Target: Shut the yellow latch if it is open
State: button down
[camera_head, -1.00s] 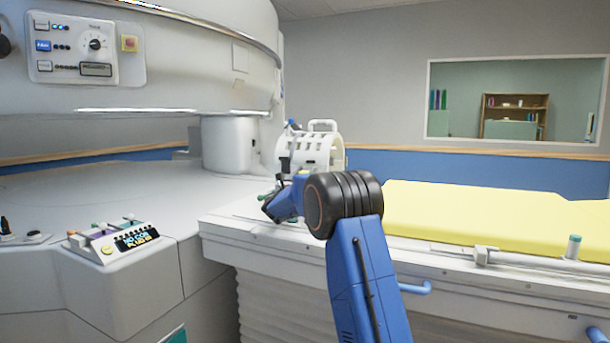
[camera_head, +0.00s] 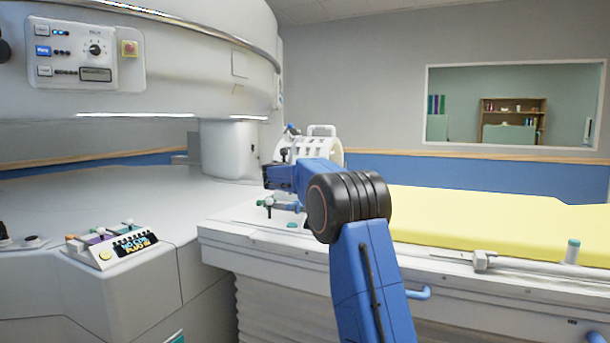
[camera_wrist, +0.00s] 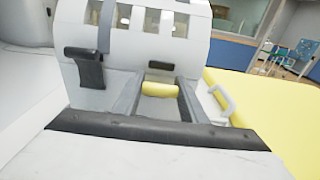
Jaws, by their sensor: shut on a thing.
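The white slotted coil (camera_head: 318,146) stands at the head end of the patient table, and it fills the upper part of the wrist view (camera_wrist: 200,50). The yellow latch (camera_wrist: 160,89) is a short rounded yellow bar low on the coil's front. My gripper (camera_wrist: 159,92) has its two grey fingers on either side of the latch and is shut on it. In the head view my gripper (camera_head: 272,176) is a dark shape in front of the coil and hides the latch. I cannot tell whether the latch is open or shut.
A black strap-like tab (camera_wrist: 86,68) hangs on the coil left of my fingers. A white handle (camera_wrist: 222,102) is at the coil's right. A yellow mattress (camera_head: 480,220) lies to the right. A small fitting with green ends (camera_head: 270,203) is below my gripper.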

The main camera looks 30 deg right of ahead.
jog(key=shift+r, duration=0.1)
dwell(0.5)
jog(key=c, duration=1.3)
grip_release()
jog(key=v, duration=1.7)
jog(key=shift+s+r, duration=0.1)
jog(key=shift+r, duration=0.05)
